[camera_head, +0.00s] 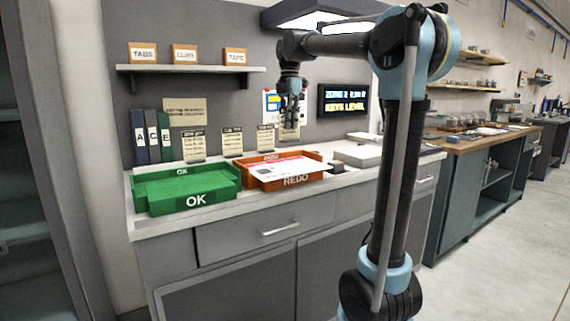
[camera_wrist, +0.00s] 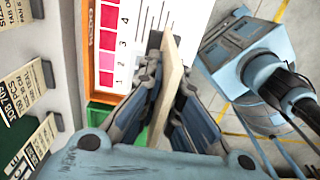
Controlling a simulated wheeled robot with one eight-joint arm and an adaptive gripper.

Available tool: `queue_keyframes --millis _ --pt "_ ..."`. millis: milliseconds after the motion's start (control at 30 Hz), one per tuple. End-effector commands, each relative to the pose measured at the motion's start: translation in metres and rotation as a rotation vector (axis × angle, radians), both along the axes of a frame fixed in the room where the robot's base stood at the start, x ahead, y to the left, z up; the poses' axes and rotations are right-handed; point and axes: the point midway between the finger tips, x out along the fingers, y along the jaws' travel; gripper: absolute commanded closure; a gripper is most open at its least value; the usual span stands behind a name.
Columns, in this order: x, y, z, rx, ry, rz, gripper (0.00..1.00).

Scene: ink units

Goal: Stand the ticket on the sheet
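A cream ticket (camera_head: 289,132) is held upright in my gripper (camera_head: 291,108), above the back of the orange REDO tray (camera_head: 313,175). In the wrist view the ticket (camera_wrist: 172,72) shows edge-on between the two fingers of my gripper (camera_wrist: 168,92), which are closed against it. The white sheet (camera_head: 288,168) lies in the REDO tray and hangs over its right side. In the wrist view the sheet (camera_wrist: 140,28) has pink numbered squares along one side. The ticket's lower edge appears clear of the sheet.
Several other tickets stand in a row behind the trays, including one at the left (camera_head: 193,147). A green OK tray (camera_head: 186,190) is left of the REDO tray. Binders (camera_head: 153,138) stand at the back left. A white stack (camera_head: 358,156) lies at the right.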

Motion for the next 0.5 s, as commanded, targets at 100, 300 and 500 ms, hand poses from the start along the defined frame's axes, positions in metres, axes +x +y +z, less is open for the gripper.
queue_keyframes --millis 100,300,500 --pt "-0.001 0.004 -0.016 0.000 0.000 0.005 1.00" --pt "-0.002 0.007 -0.047 0.000 0.000 0.009 1.00" --pt "-0.002 0.008 -0.059 0.000 0.000 0.010 1.00"
